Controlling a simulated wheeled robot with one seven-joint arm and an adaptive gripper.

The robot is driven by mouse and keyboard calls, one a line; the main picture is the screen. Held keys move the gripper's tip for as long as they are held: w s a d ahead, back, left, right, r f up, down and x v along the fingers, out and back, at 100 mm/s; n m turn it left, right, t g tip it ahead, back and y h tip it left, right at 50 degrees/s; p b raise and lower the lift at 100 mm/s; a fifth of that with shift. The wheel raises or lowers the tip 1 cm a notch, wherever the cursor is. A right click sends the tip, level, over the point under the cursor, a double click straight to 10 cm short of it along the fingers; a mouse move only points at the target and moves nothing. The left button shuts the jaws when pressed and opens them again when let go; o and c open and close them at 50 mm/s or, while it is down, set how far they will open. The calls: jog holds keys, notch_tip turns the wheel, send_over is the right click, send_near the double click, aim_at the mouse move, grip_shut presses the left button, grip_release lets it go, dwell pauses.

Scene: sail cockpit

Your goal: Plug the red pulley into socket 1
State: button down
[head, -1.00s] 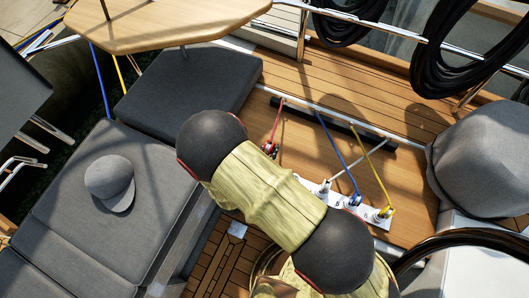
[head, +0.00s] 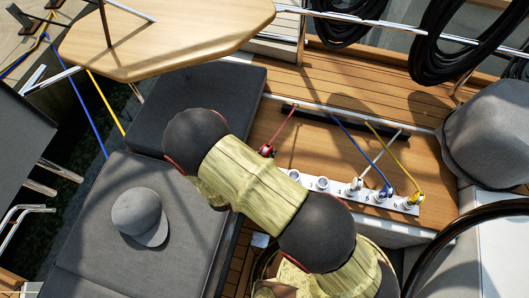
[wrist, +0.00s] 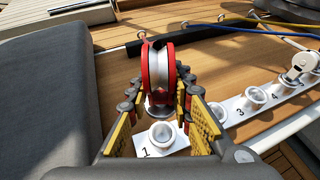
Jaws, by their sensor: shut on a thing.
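The red pulley (wrist: 158,68) has red cheeks and a pale wheel. In the wrist view it stands upright between the two fingers of my gripper (wrist: 160,100), which is shut on it. Socket 1 (wrist: 162,134) is a pale ring beside the printed 1 on the white socket strip (wrist: 228,122). In the picture it lies just below the pulley's base, apart from it; the exact height between them is hard to tell. In the head view the red pulley (head: 266,151) shows with its red line behind my arm, which hides socket 1 and most of my gripper.
Empty sockets (wrist: 255,97) follow along the strip. A white pulley (head: 355,184), a blue one (head: 386,190) and a yellow one (head: 414,199) sit farther along it. A black bar (head: 318,119) lies behind. A grey cushion (wrist: 45,95) rises close at left.

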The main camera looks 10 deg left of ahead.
jog(key=shift+a+f+b, duration=0.1)
jog(key=shift+f+b, duration=1.5)
jog(key=shift+f, duration=1.05)
jog(key=shift+f+b, duration=2.05)
jog(key=shift+f, duration=0.45)
jog(key=c, duration=1.5)
grip_release()
jog(key=v, duration=1.2)
jog(key=shift+f, duration=0.15)
